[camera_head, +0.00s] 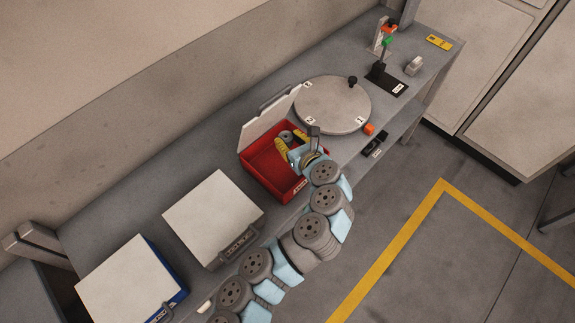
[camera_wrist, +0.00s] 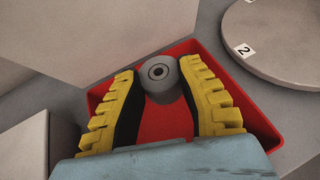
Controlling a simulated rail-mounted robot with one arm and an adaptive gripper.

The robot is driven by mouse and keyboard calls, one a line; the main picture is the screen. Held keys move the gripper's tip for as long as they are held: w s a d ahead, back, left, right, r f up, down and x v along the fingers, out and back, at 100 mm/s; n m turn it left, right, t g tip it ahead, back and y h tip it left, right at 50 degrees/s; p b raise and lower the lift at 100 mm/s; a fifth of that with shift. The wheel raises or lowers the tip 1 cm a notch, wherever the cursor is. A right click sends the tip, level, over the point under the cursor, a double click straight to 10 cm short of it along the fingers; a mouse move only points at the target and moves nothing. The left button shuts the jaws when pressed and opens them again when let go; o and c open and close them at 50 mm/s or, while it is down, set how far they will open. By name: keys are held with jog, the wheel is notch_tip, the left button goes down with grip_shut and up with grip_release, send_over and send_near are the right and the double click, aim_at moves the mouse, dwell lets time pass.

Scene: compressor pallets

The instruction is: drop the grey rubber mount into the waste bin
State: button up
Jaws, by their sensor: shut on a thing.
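The grey rubber mount (camera_head: 287,136) is a small round part with a hole in its middle; it also shows in the wrist view (camera_wrist: 158,73). My gripper (camera_head: 291,141) has its yellow fingers on either side of the mount and is shut on it at the fingertips. In the wrist view, the gripper (camera_wrist: 160,76) and mount are over the red box (camera_wrist: 160,121). This box (camera_head: 252,165) stands on the bench with its pale lid (camera_head: 266,118) raised. I cannot tell how deep the mount is. No bin is readably marked as waste.
Two boxes with closed pale lids, one grey (camera_head: 212,216) and one blue-sided (camera_head: 131,282), stand at the left. A round numbered turntable (camera_head: 333,105) is just right of the red box.

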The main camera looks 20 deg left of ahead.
aim_at(289, 147)
jog(key=shift+f+b, duration=1.5)
jog(key=shift+f, duration=0.35)
jog(key=o, duration=1.1)
jog(key=shift+d, duration=0.1)
jog(key=shift+v, duration=5.95)
